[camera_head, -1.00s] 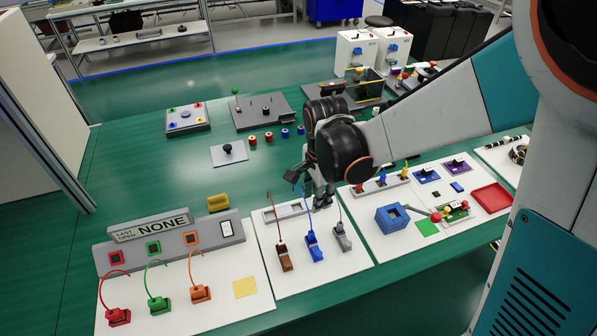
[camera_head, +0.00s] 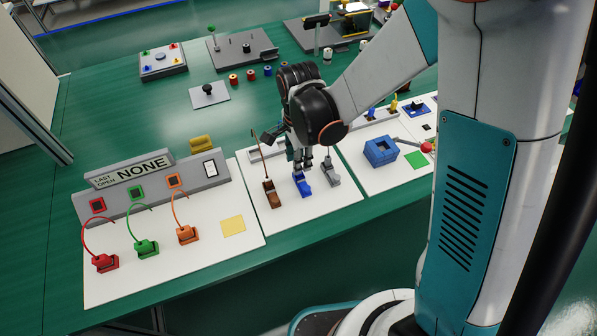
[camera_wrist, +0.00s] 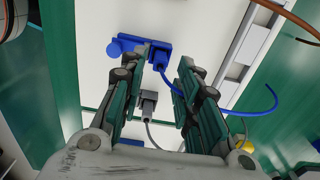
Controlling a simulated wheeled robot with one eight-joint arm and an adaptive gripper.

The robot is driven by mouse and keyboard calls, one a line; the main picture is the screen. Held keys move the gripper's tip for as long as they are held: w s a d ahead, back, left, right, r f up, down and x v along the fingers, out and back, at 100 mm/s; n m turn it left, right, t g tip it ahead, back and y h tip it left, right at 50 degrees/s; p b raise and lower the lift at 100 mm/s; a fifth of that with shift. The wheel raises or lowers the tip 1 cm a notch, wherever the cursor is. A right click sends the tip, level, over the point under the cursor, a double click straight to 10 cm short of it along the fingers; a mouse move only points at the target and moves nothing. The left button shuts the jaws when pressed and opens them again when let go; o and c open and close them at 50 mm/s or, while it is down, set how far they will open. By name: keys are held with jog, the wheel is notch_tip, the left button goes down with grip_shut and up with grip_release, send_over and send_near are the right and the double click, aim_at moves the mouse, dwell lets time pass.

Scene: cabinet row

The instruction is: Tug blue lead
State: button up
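The blue lead (camera_head: 303,186) has its blue plug on the white panel between the brown lead (camera_head: 271,194) and the grey lead (camera_head: 331,172). In the wrist view the blue plug (camera_wrist: 152,47) lies just beyond my fingertips, and its blue cable (camera_wrist: 262,110) curves away to the right. My gripper (camera_head: 302,160) is low over the panel, directly above and behind the blue plug. In the wrist view my gripper (camera_wrist: 162,72) is open with nothing clamped; the grey plug (camera_wrist: 148,102) shows in the gap between the fingers. Contact with the blue lead cannot be told.
The red (camera_head: 106,263), green (camera_head: 146,248) and orange (camera_head: 187,234) leads stand on the left panel before a sign (camera_head: 130,170) reading "LAST OPEN NONE". A blue box (camera_head: 380,151) sits to the right. The grey rail (camera_wrist: 245,45) runs close beside my gripper.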

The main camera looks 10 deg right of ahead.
jog(key=shift+f+b, duration=1.1)
jog(key=shift+f, duration=0.45)
grip_shut()
jog(key=shift+r, duration=0.25)
dwell(2.6)
jog(key=shift+f+b, duration=0.25)
jog(key=shift+b, duration=0.2)
dwell(0.9)
jog(key=shift+o, duration=0.7)
grip_release()
